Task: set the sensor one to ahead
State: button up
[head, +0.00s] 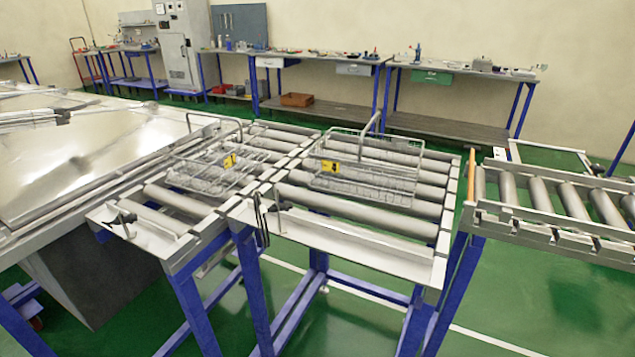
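No part in view carries a readable "sensor one" label, so I cannot tell which it is. A small dark device on a bracket (125,218) sits at the near end of the left roller lane. A similar dark device (280,204) sits at the near left corner of the right roller lane. Both are too small to tell their setting. My gripper is not in view.
Wire baskets with yellow tags stand on the left (205,177) and right (375,186) roller lanes. A metal-topped table (120,150) is at left, another roller conveyor (560,215) at right. Workbenches (320,57) line the back wall. Green floor (540,300) is open in front.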

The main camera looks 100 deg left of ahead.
aim_at(281, 210)
jog(key=u, duration=2.45)
